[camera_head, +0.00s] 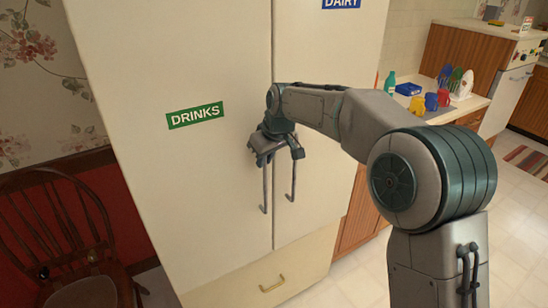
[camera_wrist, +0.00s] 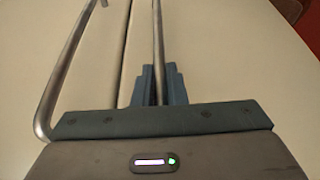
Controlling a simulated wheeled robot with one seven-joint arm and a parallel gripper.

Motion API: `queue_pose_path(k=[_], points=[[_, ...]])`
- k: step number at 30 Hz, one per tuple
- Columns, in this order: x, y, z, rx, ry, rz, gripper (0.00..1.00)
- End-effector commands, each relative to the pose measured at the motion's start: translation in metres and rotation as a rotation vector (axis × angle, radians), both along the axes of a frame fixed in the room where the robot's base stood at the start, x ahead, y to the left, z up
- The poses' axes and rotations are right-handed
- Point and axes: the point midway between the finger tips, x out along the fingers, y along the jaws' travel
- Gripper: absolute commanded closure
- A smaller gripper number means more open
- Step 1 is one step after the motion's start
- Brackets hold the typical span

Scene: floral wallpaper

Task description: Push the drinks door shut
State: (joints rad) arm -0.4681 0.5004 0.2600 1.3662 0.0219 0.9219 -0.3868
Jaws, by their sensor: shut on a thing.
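The drinks door (camera_head: 185,160) is the cream left door of the fridge, with a green DRINKS label. It looks flush or nearly flush with the dairy door beside it; a small gap cannot be ruled out. My gripper (camera_head: 268,150) is at the upper part of the two door handles. In the wrist view my gripper (camera_wrist: 157,88) is shut on the drinks door's handle (camera_wrist: 158,35), a thin metal bar. That handle also shows below my gripper in the head view (camera_head: 264,190).
The dairy door's handle (camera_head: 293,180) stands close beside my gripper. A drawer (camera_head: 265,270) is below the doors. A wooden chair (camera_head: 60,235) stands left of the fridge. A counter with cups (camera_head: 437,101) is at the right.

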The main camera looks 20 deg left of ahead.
Motion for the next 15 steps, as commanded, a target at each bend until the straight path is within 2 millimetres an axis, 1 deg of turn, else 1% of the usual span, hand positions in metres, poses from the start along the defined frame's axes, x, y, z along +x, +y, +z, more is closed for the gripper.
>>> queue_pose_path(k=[6,15], points=[[0.003,0.0087,0.0016,0.003,-0.001,0.026,1.0],[0.0044,0.0109,0.0029,0.009,-0.007,0.03,1.0]])
